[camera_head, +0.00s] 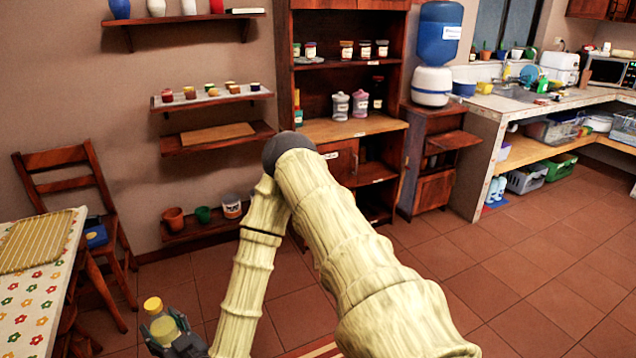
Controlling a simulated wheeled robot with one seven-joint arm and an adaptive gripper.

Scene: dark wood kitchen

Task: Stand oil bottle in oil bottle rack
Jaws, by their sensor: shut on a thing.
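The oil bottle (162,327) has a yellow cap and a pale yellow, see-through body. It is at the lower left, roughly upright, above the floor and to the right of the table. My gripper (164,337) is shut on its body, with the cap showing above the dark fingers. The lower part of the bottle is hidden by the gripper. I cannot pick out the oil bottle rack for sure in this view.
A table with a flowered cloth (30,318) and a wooden chair (62,178) stand at the left. Wall shelves (215,138) and an open cupboard (345,131) hold jars. A water dispenser (433,82) and counter (478,112) stand right. The tiled floor (500,270) is clear at right.

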